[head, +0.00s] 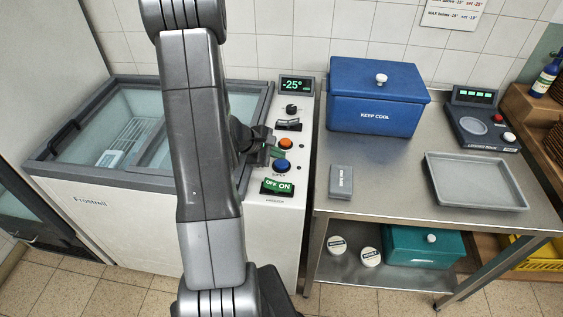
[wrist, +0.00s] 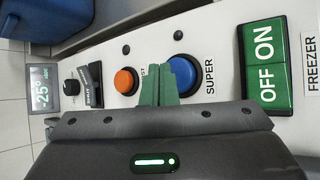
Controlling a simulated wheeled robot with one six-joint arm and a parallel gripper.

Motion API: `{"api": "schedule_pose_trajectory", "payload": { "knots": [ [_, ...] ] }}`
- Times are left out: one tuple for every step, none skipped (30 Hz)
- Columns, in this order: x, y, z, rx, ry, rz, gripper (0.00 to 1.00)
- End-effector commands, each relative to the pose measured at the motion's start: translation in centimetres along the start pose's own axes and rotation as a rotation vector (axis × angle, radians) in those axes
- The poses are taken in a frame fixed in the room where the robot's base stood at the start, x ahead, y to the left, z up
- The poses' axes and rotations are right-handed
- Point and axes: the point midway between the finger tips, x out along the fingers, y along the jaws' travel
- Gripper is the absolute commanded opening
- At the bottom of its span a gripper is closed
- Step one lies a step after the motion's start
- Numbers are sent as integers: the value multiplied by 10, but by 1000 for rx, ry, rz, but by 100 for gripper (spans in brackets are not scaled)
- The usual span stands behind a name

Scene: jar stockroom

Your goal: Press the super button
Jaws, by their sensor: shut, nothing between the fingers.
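The super button is the blue round button (wrist: 186,72) with the label SUPER beside it in the wrist view. It also shows on the freezer's control panel in the head view (head: 282,167). My gripper (wrist: 165,72) is shut and empty, its green fingertips together. In the wrist view the fingertips overlap the blue button's edge, between it and the orange button (wrist: 126,81). In the head view my gripper (head: 276,152) is close to the blue button, between it and the orange button. I cannot tell whether they touch.
A green OFF/ON switch (head: 277,187) lies below the blue button. A black switch (head: 288,125), a knob (head: 291,109) and a display reading -25° (head: 297,86) are above. A steel table (head: 390,190) with a blue KEEP COOL box (head: 375,100) stands to the right.

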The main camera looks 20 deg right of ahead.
Motion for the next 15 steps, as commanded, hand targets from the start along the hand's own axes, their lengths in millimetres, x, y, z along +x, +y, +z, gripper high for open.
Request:
{"api": "schedule_pose_trajectory", "payload": {
  "knots": [
    [0, 0, 0, 0, 0, 0, 0],
    [0, 0, 0, 0, 0, 0, 0],
    [0, 0, 0, 0, 0, 0, 0],
    [0, 0, 0, 0, 0, 0, 0],
    [0, 0, 0, 0, 0, 0, 0],
    [0, 0, 0, 0, 0, 0, 0],
    [0, 0, 0, 0, 0, 0, 0],
    [1, 0, 0, 0, 0, 0, 0],
    [1, -1, -1, 0, 0, 0, 0],
    [2, -1, -1, 0, 0, 0, 0],
    [2, -2, -2, 0, 0, 1, 0],
    [3, -2, -2, 0, 0, 1, 0],
    [4, -3, -3, 0, 0, 1, 0],
    [4, -3, -3, 0, 0, 1, 0],
    [5, -4, -4, 0, 0, 0, 0]
  ]
}}
